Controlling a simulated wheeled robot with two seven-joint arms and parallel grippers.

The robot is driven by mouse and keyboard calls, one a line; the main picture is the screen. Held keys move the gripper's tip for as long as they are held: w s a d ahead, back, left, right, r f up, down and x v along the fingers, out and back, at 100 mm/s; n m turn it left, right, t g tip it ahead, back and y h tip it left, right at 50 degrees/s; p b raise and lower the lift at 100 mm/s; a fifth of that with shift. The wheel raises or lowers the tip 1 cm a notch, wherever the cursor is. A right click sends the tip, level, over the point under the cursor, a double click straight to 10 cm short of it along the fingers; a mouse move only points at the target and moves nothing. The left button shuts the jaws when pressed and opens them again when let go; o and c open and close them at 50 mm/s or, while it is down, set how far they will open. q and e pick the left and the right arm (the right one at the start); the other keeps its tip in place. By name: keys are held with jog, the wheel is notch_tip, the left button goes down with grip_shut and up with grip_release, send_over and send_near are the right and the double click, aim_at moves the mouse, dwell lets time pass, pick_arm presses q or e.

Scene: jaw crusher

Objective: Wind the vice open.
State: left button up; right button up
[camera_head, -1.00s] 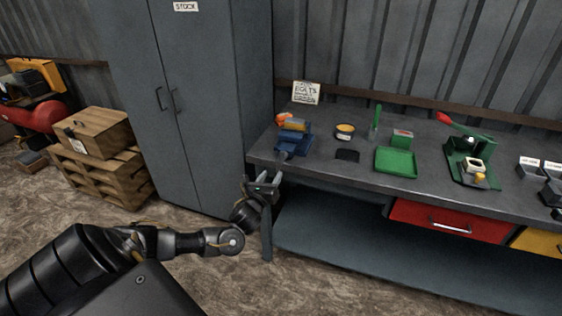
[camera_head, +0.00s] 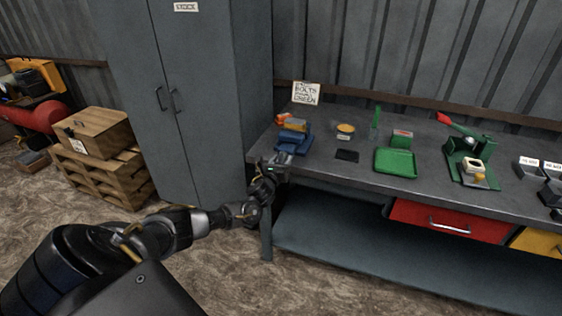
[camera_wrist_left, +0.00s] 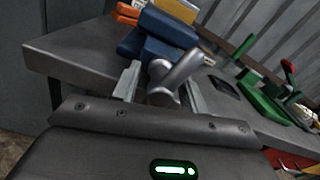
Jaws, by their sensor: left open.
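The blue vice (camera_head: 295,137) is at the left end of the workbench, with a yellowish block on top at its jaws. It also shows in the left wrist view (camera_wrist_left: 155,38). Its grey metal handle (camera_wrist_left: 178,72) faces my left gripper (camera_head: 279,161). In the left wrist view my left gripper (camera_wrist_left: 160,85) is open, one finger on each side of the handle and its round screw end. I cannot tell whether the fingers touch it. My right gripper is not in view.
On the workbench (camera_head: 330,176) are an orange item (camera_head: 283,118), a round tin (camera_head: 345,130), a dark flat pad (camera_head: 346,156), a green tray (camera_head: 396,163) and a green press with a red lever (camera_head: 470,157). A tall grey cabinet (camera_head: 190,100) stands at the left.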

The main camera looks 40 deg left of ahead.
pick_arm(q)
grip_shut()
jog(key=shift+n, duration=0.3)
jog(key=n, duration=1.3)
jog(key=shift+n, duration=2.4)
